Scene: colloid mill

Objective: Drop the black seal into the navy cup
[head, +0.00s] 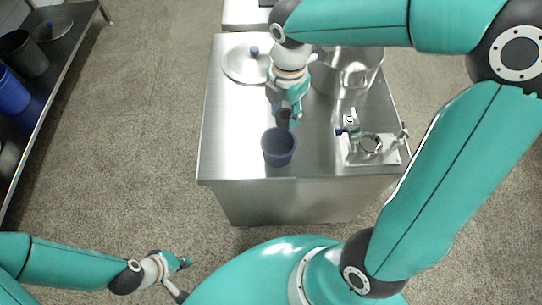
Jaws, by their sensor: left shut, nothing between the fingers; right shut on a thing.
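The navy cup (278,154) stands upright near the front edge of the steel table, its open mouth facing up. My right gripper (285,120) reaches down just behind and over the cup's far rim. It is shut on a small dark thing, which looks like the black seal (284,124); the fingers hide most of it. I cannot tell whether it touches the rim. My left gripper (185,264) is shut and empty, low over the floor at the lower left, well away from the table.
On the steel table (232,145) are a round lid (240,68) with a blue knob, a large steel pot (355,70) and a metal fitting on a plate (372,150). A shelf at the left holds a blue bin (10,92) and a dark bin (24,55). The table's front left is clear.

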